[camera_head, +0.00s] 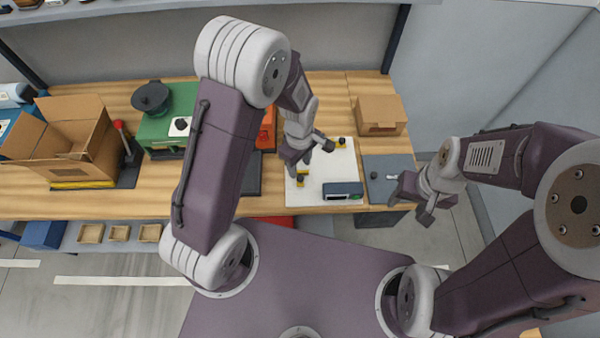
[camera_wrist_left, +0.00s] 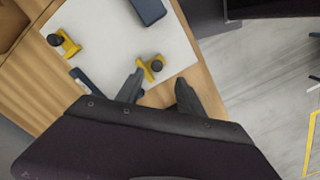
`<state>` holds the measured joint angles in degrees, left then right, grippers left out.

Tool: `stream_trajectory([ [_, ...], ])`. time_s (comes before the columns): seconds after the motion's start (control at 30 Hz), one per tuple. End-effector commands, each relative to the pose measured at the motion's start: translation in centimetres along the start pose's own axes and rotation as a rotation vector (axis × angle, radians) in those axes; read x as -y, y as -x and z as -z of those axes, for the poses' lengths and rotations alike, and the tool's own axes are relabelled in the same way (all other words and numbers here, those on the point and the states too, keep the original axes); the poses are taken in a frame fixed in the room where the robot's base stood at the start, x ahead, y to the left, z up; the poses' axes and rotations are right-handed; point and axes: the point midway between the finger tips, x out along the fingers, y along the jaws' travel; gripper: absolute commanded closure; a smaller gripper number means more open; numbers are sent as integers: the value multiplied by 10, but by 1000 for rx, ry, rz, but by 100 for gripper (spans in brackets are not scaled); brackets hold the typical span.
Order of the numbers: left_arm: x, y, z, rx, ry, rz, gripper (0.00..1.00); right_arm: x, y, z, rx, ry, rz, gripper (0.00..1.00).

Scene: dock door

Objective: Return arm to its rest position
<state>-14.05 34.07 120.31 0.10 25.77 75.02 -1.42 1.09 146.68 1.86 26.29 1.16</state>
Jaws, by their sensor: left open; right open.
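My left gripper (camera_head: 309,154) is open above the white board (camera_head: 322,160) on the wooden bench. In the left wrist view its two fingers (camera_wrist_left: 158,92) stand apart with nothing held between them. A yellow clamp with a black knob (camera_wrist_left: 152,67) shows just beyond the fingertips; I cannot tell the gap to it. My right gripper (camera_head: 416,200) is open and empty by the bench's front edge, in front of the grey mat (camera_head: 384,168). A blue device (camera_head: 342,190) lies at the board's front right.
A closed cardboard box (camera_head: 380,114) stands behind the mat. An open carton (camera_head: 65,145), a green machine (camera_head: 170,120) and a red-knobbed lever (camera_head: 122,128) stand to the left. Another yellow clamp (camera_wrist_left: 62,43) is on the board. Open floor (camera_wrist_left: 275,85) lies beyond the bench edge.

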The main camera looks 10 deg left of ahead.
Motion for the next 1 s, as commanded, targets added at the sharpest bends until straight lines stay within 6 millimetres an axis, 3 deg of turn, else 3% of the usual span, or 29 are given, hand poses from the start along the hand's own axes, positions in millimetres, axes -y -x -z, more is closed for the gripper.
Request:
stream_trajectory([
  [0.2,1,17,0,1,0,1,55,0,-2,0,0,0,0,46],
  [0.67,0,17,0,0,0,1,55,0,-2,0,0,0,0,46],
  [0.8,-6,23,19,-18,50,-62,55,0,-20,-2,0,0,0,46],
  [0.9,18,35,36,-40,83,-120,55,-1,-41,-4,0,0,0,46],
  [1.0,63,40,38,-73,-163,-138,55,-1,-56,-6,1,0,0,46],
])
